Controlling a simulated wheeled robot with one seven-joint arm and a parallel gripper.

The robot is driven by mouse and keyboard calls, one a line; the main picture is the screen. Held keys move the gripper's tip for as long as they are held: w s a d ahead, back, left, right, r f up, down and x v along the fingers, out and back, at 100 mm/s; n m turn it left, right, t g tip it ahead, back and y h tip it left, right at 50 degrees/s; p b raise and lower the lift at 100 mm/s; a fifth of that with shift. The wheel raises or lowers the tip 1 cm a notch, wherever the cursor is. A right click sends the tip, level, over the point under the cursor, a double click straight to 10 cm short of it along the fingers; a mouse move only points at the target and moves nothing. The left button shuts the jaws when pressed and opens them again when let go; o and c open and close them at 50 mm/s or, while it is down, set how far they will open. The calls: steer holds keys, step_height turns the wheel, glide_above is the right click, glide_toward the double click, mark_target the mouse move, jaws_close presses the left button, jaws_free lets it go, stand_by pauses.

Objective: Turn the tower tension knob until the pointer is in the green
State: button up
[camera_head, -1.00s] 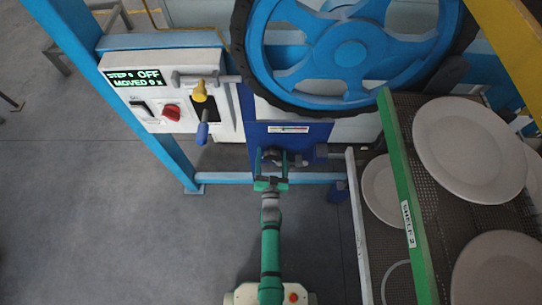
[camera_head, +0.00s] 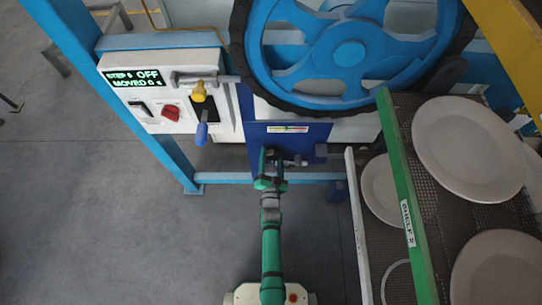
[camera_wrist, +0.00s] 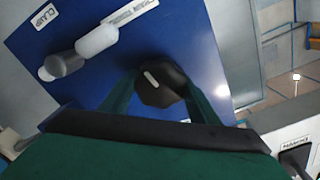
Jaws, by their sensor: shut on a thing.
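The tension knob (camera_wrist: 162,85) is black with a short white mark, on a dark blue panel (camera_head: 257,133). My gripper (camera_wrist: 160,98) has its green fingers on either side of the knob and is shut on it. In the head view, my gripper (camera_head: 271,160) reaches up to the panel's lower part and partly hides the knob. A gauge strip (camera_head: 288,128) with coloured bands sits above it; its pointer is too small to make out.
A clamp handle (camera_wrist: 97,40), white and grey, sits beside the knob. A control box (camera_head: 160,90) with a red knob and a yellow-and-blue lever stands left. A large blue wheel (camera_head: 350,55) is above. Shelves with plates (camera_head: 467,150) stand right. Open floor lies lower left.

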steer(key=shift+s+f+m, duration=0.15)
steer(key=shift+m, duration=0.15)
steer(key=o, duration=1.1)
steer(key=shift+c, duration=0.2)
steer(key=s, duration=1)
steer(key=shift+s, duration=0.35)
steer(key=shift+a, duration=0.1)
